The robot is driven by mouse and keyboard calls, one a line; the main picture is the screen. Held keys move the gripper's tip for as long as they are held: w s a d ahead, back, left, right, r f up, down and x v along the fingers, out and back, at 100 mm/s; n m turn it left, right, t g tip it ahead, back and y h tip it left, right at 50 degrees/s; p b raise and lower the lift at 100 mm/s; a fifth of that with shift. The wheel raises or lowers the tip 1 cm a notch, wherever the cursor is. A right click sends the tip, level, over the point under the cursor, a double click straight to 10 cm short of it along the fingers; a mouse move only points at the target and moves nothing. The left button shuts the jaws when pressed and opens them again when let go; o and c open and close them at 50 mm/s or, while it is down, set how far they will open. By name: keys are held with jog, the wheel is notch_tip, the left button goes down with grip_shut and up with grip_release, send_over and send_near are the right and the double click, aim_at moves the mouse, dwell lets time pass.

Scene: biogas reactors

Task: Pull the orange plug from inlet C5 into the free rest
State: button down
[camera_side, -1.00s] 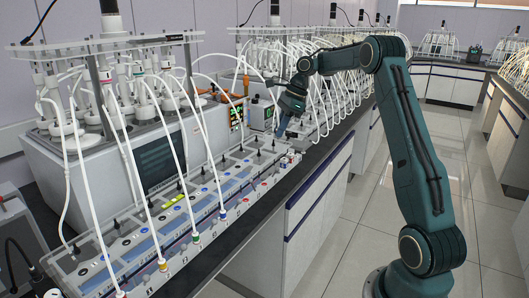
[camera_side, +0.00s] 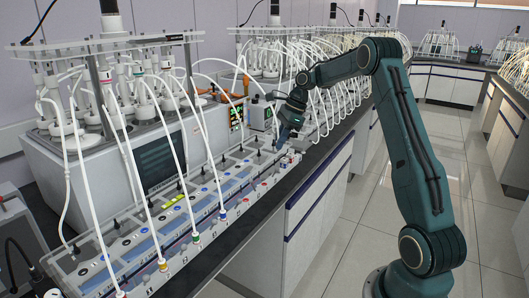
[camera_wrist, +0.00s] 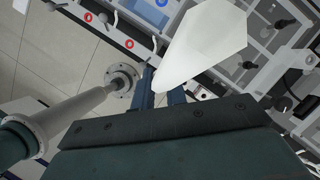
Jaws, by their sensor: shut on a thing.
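My gripper (camera_side: 281,145) is low over the far end of the long white inlet rail (camera_side: 235,212). In the wrist view my gripper's two blue fingers (camera_wrist: 160,90) are close together, shut on the plug. The plug itself is hidden, and its orange colour shows in neither view. A broad white shape (camera_wrist: 205,40), likely its tube close to the camera, covers much of the space beyond the fingers. Inlets with red rings (camera_wrist: 129,44) show at the upper left of the wrist view. I cannot make out the C5 label or the free rest.
White tubes run to the rail, ending in yellow (camera_side: 163,265), green (camera_side: 196,238) and blue (camera_side: 222,214) plugs. A grey water bath (camera_side: 155,160) with reactors stands behind. A dense row of white tubes (camera_side: 335,100) stands beyond my gripper. The aisle floor (camera_side: 340,240) is clear.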

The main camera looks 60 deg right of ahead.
send_over(276, 173)
jog(key=d, duration=0.1)
jog(key=shift+s+f, duration=0.2)
jog(key=shift+f, duration=1.5)
jog(key=shift+s+f, duration=0.2)
jog(key=shift+f, duration=1.5)
jog(key=shift+f, duration=1.1)
dwell(1.2)
jog(key=shift+d, duration=0.1)
jog(key=c, duration=1.3)
grip_release()
jog(key=shift+c, duration=0.2)
jog(key=shift+r, duration=0.1)
jog(key=v, duration=1.3)
jog(key=shift+r, duration=0.3)
